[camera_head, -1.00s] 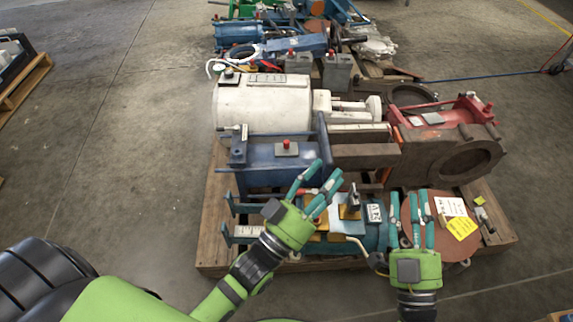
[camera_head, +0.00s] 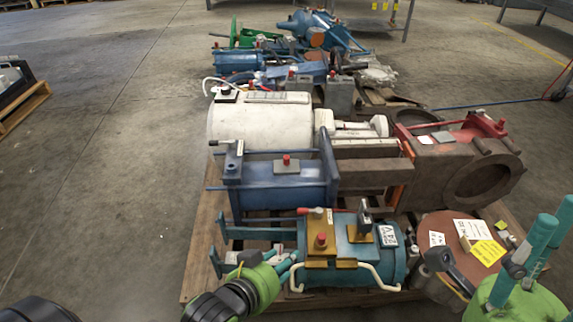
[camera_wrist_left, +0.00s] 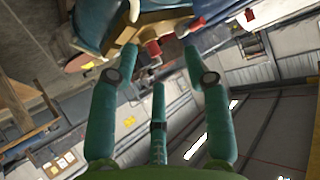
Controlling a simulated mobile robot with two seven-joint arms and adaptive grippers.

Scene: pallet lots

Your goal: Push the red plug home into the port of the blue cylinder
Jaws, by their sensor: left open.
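A dark blue cylinder (camera_head: 285,188) lies on the pallet with a red plug (camera_head: 286,160) upright on its top. Nearer, a teal-blue cylinder (camera_head: 350,250) with gold brackets carries another red plug (camera_head: 321,240) on its front bracket. The pictures do not settle how deep either plug sits. My left gripper (camera_head: 294,268) is open beside the left end of the teal cylinder, its fingers partly hidden. In the left wrist view, a red part (camera_wrist_left: 153,48) shows beyond the spread fingers, near a gold bracket. My right gripper (camera_head: 553,222) is open and empty at the right edge.
A white cylinder (camera_head: 260,125) and a rusty valve body (camera_head: 450,175) crowd the wooden pallet (camera_head: 200,250). A round brown plate with yellow and white labels (camera_head: 445,228) lies at the right. Concrete floor (camera_head: 110,150) is clear at the left.

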